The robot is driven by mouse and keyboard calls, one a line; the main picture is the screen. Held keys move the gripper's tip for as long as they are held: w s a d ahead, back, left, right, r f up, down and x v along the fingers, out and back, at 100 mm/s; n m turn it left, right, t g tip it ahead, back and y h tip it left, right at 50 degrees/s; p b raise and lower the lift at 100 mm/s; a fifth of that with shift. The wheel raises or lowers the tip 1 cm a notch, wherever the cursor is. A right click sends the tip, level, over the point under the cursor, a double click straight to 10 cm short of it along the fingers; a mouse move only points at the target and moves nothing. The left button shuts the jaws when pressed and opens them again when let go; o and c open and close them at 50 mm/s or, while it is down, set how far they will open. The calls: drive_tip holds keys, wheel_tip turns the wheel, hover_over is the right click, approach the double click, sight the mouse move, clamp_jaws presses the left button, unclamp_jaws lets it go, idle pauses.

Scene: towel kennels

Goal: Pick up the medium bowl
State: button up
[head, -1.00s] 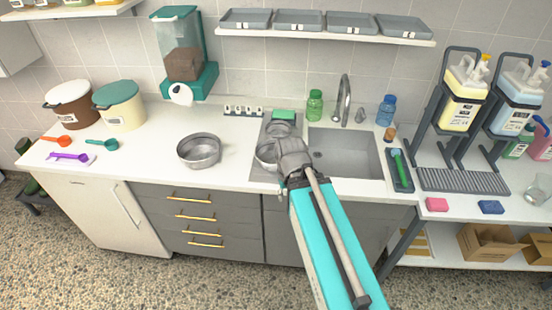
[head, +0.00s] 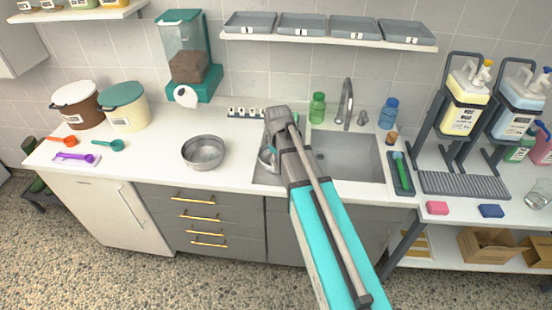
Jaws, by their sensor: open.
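A steel bowl (head: 204,152) stands upright on the counter, left of the sink. Another steel bowl (head: 265,160) is on the grey drainboard beside the sink, mostly covered by my arm. Which one is the medium bowl is hard to tell by size alone. My gripper (head: 275,122) is over the drainboard, behind and above the visible part of this second bowl. It is open and shows no object in it. Its fingertips are largely hidden by my own arm, so contact with anything below cannot be seen.
The sink (head: 345,155) with its tap (head: 347,100) lies right of my gripper. A green bottle (head: 317,107) and a blue bottle (head: 388,113) stand behind it. A food dispenser (head: 187,60) is at back left. Counter around the left bowl is clear.

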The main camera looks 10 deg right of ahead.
drive_tip(key=w+a+r+n+p, duration=0.1)
drive_tip(key=w+n, duration=0.3)
drive_tip(key=w, duration=0.4)
drive_tip(key=shift+a+r, duration=0.2)
drive_tip(key=shift+r, duration=0.05)
drive_tip(key=b, duration=0.9)
hover_over(272, 169)
wheel_tip(272, 169, down, 9)
drive_tip(key=shift+w+a+r, duration=0.15)
drive_tip(key=shift+r, duration=0.05)
drive_tip(key=shift+f, duration=0.1)
drive_tip(key=shift+f+b, duration=2.4)
drive_tip(key=shift+f, duration=0.1)
clamp_jaws()
